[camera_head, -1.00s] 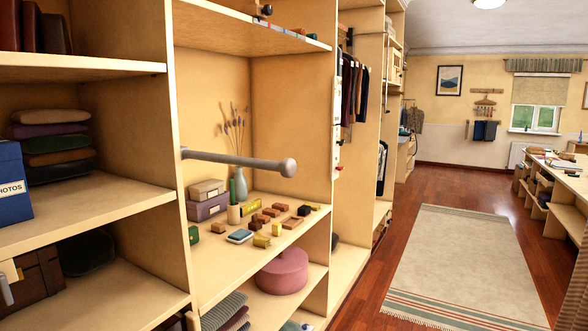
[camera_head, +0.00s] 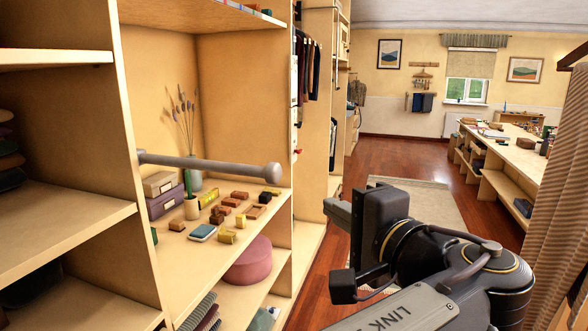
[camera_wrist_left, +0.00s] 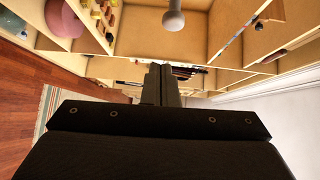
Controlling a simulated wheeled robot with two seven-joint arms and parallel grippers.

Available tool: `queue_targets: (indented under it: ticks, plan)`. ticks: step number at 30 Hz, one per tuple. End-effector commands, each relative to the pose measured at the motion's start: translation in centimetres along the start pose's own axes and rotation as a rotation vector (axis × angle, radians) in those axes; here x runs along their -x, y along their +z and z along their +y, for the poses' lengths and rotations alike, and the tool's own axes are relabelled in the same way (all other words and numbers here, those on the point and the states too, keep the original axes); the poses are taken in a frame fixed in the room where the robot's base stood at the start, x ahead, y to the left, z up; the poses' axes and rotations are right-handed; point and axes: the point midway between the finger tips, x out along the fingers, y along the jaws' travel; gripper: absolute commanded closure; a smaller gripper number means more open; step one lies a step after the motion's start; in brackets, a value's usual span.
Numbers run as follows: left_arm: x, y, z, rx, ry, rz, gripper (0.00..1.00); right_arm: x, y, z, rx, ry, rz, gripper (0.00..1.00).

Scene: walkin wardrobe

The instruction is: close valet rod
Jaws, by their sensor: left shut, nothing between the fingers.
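The valet rod (camera_head: 210,165) is a grey bar with a round knob on its end. It sticks out from the wooden divider on the left, over the shelf of small boxes. My left gripper (camera_head: 334,212) is dark, right of and below the knob and apart from it, over the aisle. In the left wrist view its fingers (camera_wrist_left: 161,80) are together and empty, and the rod's knob (camera_wrist_left: 173,20) shows beyond them at the top. The right gripper is not in view.
The shelf (camera_head: 178,275) below the rod holds several small boxes, a vase (camera_head: 194,181) with dried stems and, lower down, a pink round box (camera_head: 248,262). A rug (camera_head: 425,205) lies on the aisle floor. A curtain (camera_head: 560,190) hangs at the right edge.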

Motion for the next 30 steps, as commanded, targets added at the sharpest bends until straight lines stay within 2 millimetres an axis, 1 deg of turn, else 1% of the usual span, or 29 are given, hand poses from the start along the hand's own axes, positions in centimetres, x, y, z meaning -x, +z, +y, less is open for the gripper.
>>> queue_targets:
  ticks: [1,2,5,8,11,18,20,21,25,30]
  plan:
    - [1.2,-0.7,-0.7,0.001,-0.038,0.007,1.0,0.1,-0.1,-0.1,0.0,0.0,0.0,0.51]
    - [1.6,-0.9,-0.9,0.001,-0.051,0.008,1.0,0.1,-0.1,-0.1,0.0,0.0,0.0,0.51]
    - [1.6,-1.1,-1.4,0.003,-0.07,0.008,1.0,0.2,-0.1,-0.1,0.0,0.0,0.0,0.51]
    - [0.3,-1.0,-1.5,0.003,-0.068,0.007,1.0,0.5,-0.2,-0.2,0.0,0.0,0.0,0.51]
    - [-1.6,-1.0,-1.7,0.002,-0.066,0.006,1.0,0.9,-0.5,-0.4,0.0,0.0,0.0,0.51]
    - [-6.9,-1.1,-2.0,0.001,-0.065,0.007,1.0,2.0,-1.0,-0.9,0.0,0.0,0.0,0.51]
    - [-8.1,-1.1,-2.1,0.002,-0.064,0.007,1.0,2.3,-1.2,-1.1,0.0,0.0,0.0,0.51]
    - [-8.6,-0.7,-2.1,0.003,-0.064,0.008,1.0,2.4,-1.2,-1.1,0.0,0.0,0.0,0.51]
    - [-9.8,0.7,-2.1,0.003,-0.064,0.009,1.0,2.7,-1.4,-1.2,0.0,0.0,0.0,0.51]
    - [-10.7,1.5,-2.0,0.002,-0.064,0.011,1.0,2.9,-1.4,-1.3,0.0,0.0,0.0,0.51]
